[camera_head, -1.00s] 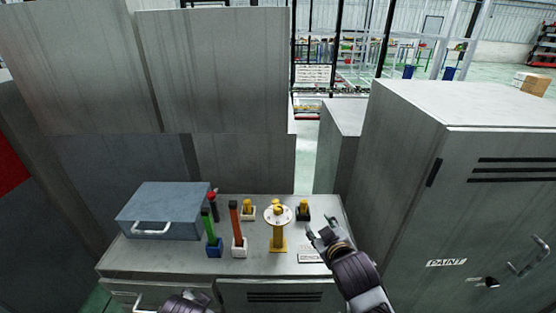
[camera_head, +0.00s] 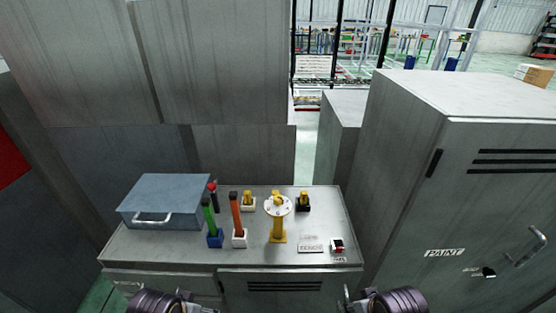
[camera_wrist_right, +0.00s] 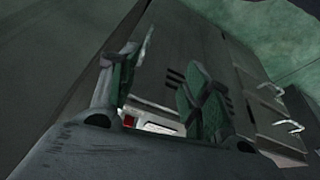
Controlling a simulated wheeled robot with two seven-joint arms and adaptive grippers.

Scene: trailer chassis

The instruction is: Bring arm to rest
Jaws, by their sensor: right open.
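My right arm (camera_head: 390,301) is low at the bottom edge of the head view, in front of the grey workbench (camera_head: 160,253). My right gripper shows in the right wrist view (camera_wrist_right: 160,90) with its fingers spread apart and nothing between them. My left arm (camera_head: 165,302) is at the bottom edge, left of the right arm. The left gripper's fingertips are out of the frame or too cut off to judge.
A tall PAINT cabinet (camera_head: 450,190) stands at the right.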

